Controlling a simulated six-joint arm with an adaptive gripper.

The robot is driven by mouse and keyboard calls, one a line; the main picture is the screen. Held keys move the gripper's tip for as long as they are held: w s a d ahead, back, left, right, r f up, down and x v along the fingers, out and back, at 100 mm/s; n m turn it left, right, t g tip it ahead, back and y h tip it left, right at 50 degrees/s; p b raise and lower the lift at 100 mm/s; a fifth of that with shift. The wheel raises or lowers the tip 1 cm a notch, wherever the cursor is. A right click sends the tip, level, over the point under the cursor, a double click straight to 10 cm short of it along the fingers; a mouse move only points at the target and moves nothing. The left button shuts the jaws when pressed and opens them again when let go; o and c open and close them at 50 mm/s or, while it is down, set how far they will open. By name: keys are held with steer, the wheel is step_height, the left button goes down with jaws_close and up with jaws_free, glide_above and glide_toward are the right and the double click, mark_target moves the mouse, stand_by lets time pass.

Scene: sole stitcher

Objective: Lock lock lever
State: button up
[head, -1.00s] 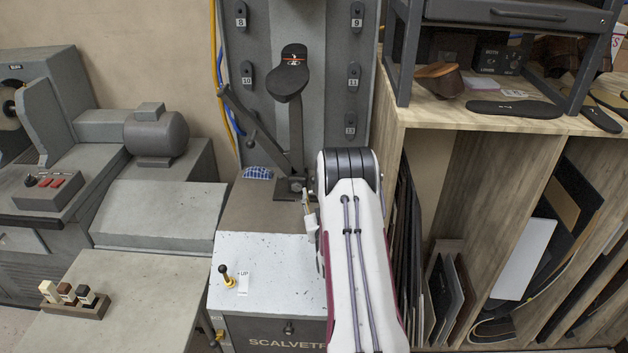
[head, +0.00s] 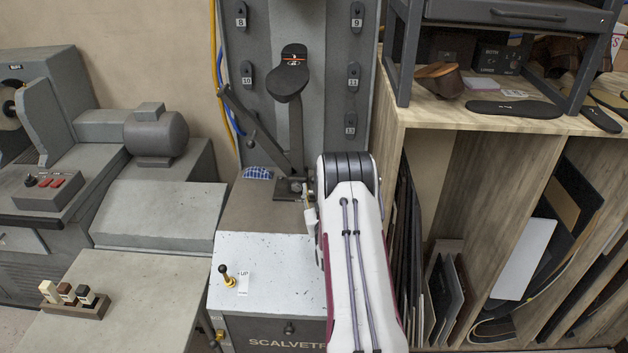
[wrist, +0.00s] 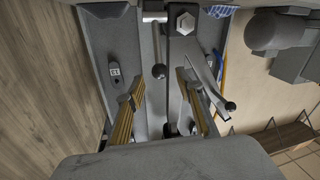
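My gripper (wrist: 160,112) is open in the wrist view, its two ribbed tan finger pads apart with nothing held between them. A short lever with a dark ball knob (wrist: 158,72) shows between and beyond the fingers. A silver lever (wrist: 207,82) ending in another dark ball lies beside the right finger; I cannot tell whether they touch. Which one is the lock lever is not marked. In the head view, a dark slanted arm (head: 255,125) and an upright post bearing a black sole-shaped pad (head: 290,84) rise from the machine. My arm hides the gripper there.
A yellow-based toggle (head: 227,276) stands on the machine's light top plate (head: 265,260). A wooden shelf (head: 480,165) with soles is close on the right. A grey bench with a motor (head: 155,135) stands at left. A blue checked cloth (head: 257,173) lies by the post.

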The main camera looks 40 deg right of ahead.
mark_target(314, 178)
steer(key=shift+x, duration=2.55)
steer(key=shift+c, duration=0.3)
jaws_close()
